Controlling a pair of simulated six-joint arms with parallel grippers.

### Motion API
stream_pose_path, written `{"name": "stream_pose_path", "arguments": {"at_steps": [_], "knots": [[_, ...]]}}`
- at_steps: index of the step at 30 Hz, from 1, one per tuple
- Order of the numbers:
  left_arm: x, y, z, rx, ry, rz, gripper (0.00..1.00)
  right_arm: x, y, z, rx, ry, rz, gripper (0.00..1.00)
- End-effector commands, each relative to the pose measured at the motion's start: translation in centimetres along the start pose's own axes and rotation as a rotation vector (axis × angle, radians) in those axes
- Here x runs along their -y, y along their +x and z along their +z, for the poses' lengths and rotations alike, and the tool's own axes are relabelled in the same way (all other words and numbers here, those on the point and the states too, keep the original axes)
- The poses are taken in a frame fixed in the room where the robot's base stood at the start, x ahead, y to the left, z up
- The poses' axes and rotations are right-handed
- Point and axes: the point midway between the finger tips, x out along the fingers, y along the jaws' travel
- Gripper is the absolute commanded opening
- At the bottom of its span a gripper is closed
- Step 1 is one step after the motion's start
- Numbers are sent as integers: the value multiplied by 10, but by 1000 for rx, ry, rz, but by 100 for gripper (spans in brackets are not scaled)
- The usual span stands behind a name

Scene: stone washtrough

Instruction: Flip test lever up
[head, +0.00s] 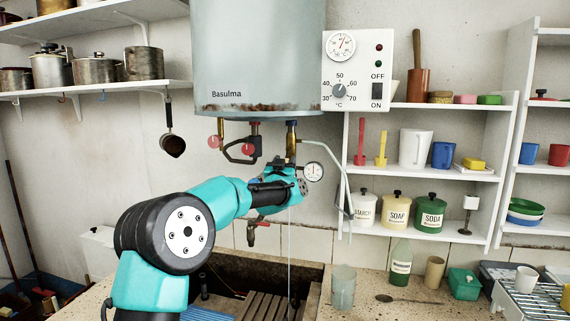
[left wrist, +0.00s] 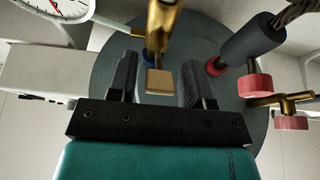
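A brass valve (head: 291,135) hangs under the boiler at its right side; it also shows in the left wrist view (left wrist: 162,30). A flat brass tab (left wrist: 159,82), which looks like the test lever, shows at its lower end. My left gripper (left wrist: 158,64) is below the boiler, with its two dark fingers apart on either side of the tab. Gaps show between the tab and both fingers. In the head view, my left gripper (head: 288,183) is just below the valve and hides the tab. My right gripper is not in view.
The boiler (head: 255,60) hangs above. A round gauge (head: 314,172) and a thin pipe (head: 346,190) are close right of the gripper. Red-handled valves (head: 248,149) sit to its left. The stone trough (head: 240,270) lies below. Shelves (head: 420,172) stand right.

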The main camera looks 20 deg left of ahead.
Motion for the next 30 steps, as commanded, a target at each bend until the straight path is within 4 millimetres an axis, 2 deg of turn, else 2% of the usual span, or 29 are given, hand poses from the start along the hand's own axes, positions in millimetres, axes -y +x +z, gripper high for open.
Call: {"name": "stream_pose_path", "arguments": {"at_steps": [2, 14, 23, 30], "knots": [[0, 0, 0, 0, 0, 0, 38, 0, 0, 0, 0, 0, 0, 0], [0, 0, 0, 0, 0, 0, 0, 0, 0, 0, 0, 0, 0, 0], [0, 0, -1, 6, 1, -1, 0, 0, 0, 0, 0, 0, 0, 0], [2, 0, -7, 87, 1, -7, 0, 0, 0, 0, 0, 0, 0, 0]]}}
